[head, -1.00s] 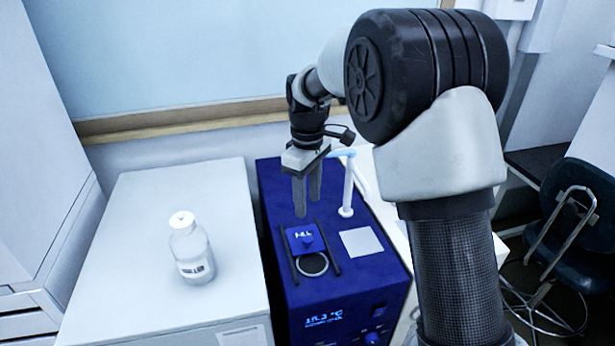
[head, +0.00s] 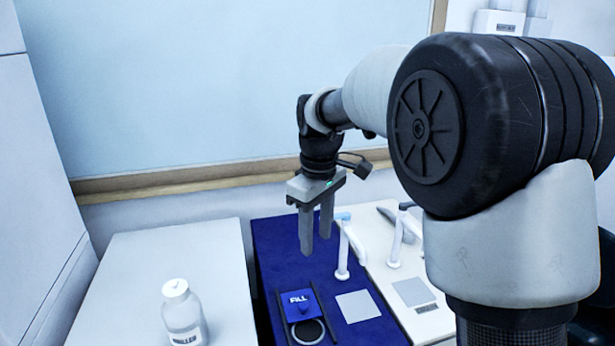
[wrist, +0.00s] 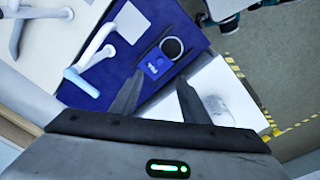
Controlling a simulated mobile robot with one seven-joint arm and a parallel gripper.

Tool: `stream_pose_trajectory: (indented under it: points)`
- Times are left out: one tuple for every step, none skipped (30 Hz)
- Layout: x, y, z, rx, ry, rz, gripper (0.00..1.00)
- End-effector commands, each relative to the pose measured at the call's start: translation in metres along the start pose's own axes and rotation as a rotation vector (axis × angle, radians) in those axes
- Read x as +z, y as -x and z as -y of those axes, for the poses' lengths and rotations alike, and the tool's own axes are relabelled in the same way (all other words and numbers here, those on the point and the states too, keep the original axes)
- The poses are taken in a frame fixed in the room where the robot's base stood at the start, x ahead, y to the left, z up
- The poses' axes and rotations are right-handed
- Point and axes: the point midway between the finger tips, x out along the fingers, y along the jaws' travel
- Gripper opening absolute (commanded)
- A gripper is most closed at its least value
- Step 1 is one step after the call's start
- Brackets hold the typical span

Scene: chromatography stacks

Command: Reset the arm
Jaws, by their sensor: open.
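My gripper (head: 316,235) hangs pointing down above the back part of the blue unit (head: 275,240). Its two fingers are apart with nothing between them. In the wrist view my gripper (wrist: 158,98) also shows open, with the blue unit (wrist: 125,80) beyond it. The blue unit has a sliding block marked "FILL" (head: 299,305) beside a round ring opening (head: 308,331). The block also shows in the wrist view (wrist: 155,65).
A white bottle (head: 183,315) stands on the white unit (head: 130,270) to the left. White bent spouts (head: 345,250) rise right of my gripper, one on the blue unit and one on a white unit (head: 430,318). A wall lies behind.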

Motion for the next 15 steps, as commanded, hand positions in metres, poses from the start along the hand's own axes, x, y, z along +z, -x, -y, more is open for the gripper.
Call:
stream_pose_trajectory:
  points:
    - [0.018, 0.03, 0.002, 0.022, -0.059, -0.026, 0.42]
    - [0.029, 0.042, 0.004, 0.032, -0.095, -0.04, 0.42]
    - [0.043, 0.056, 0.008, 0.046, -0.144, -0.057, 0.42]
    - [0.053, 0.066, 0.011, 0.056, -0.182, -0.072, 0.42]
    - [0.064, 0.074, 0.015, 0.065, -0.218, -0.084, 0.42]
    - [0.078, 0.086, 0.019, 0.078, -0.267, -0.104, 0.42]
    - [0.088, 0.094, 0.023, 0.088, -0.303, -0.118, 0.42]
    - [0.099, 0.101, 0.028, 0.097, -0.339, -0.132, 0.42]
    - [0.113, 0.11, 0.033, 0.109, -0.388, -0.152, 0.42]
    - [0.123, 0.116, 0.038, 0.117, -0.424, -0.167, 0.42]
    - [0.133, 0.121, 0.043, 0.126, -0.459, -0.182, 0.42]
    - [0.146, 0.127, 0.05, 0.137, -0.508, -0.203, 0.42]
    - [0.156, 0.131, 0.055, 0.145, -0.543, -0.218, 0.42]
    - [0.166, 0.135, 0.06, 0.153, -0.579, -0.235, 0.42]
    - [0.178, 0.138, 0.068, 0.163, -0.625, -0.255, 0.42]
